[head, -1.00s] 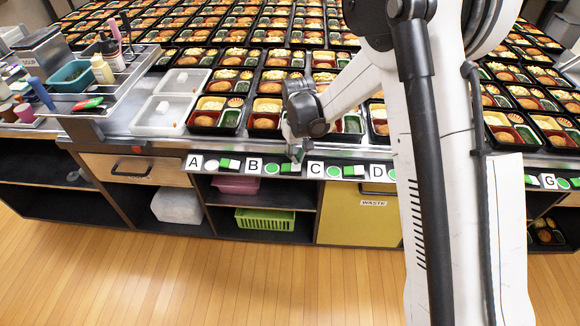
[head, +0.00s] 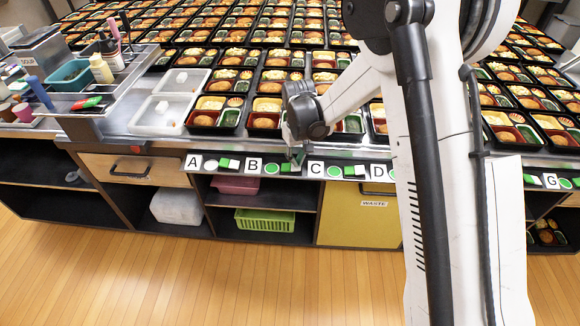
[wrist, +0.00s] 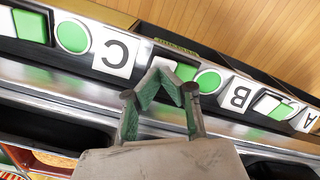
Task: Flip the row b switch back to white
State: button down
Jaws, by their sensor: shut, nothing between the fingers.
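The row b switch (head: 285,168) is on the front rail, right of the B label (head: 254,164) and its round lamp (head: 271,168), which is green. In the wrist view, the switch's green part (wrist: 186,72) shows beside the lamp (wrist: 208,81); my fingers hide much of the rest. My gripper (head: 298,157) is at the switch's right side in the head view, with its fingertips (wrist: 166,74) together and empty. I cannot tell whether they touch the switch.
Row A's switch (head: 228,164) is to the left, with a white lamp (head: 210,164). Row C's label (head: 316,168) and green lamp (head: 334,171) are close on the right. Bento trays (head: 215,115) cover the counter behind. Open shelves and a yellow WASTE cabinet (head: 350,215) are below.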

jog(key=shift+f+b, duration=0.45)
jog(key=shift+f, duration=0.15)
dwell(0.3)
jog(key=shift+r, duration=0.15)
jog(key=shift+r+p, duration=1.35)
jog(key=shift+r, duration=2.05)
jog(key=shift+r, duration=0.1)
jog(key=s+d+r+m+t, duration=0.1)
jog(key=s+d+r+t, duration=0.1)
jog(key=s+d+r, duration=0.55)
jog(key=s+d+r+m+t, duration=0.15)
jog(key=s+d+r, duration=0.3)
jog(key=r, duration=0.65)
jog(key=s+d+r+m+t, duration=0.1)
jog(key=s+d, duration=0.2)
jog(key=s, duration=0.5)
jog(key=s+d+r+m+t, duration=0.1)
jog(key=s+d, duration=0.3)
jog(key=s, duration=0.5)
jog(key=shift+s+r+m+t, duration=0.15)
jog(key=shift+r+m+t, duration=0.25)
jog(key=shift+t, duration=0.35)
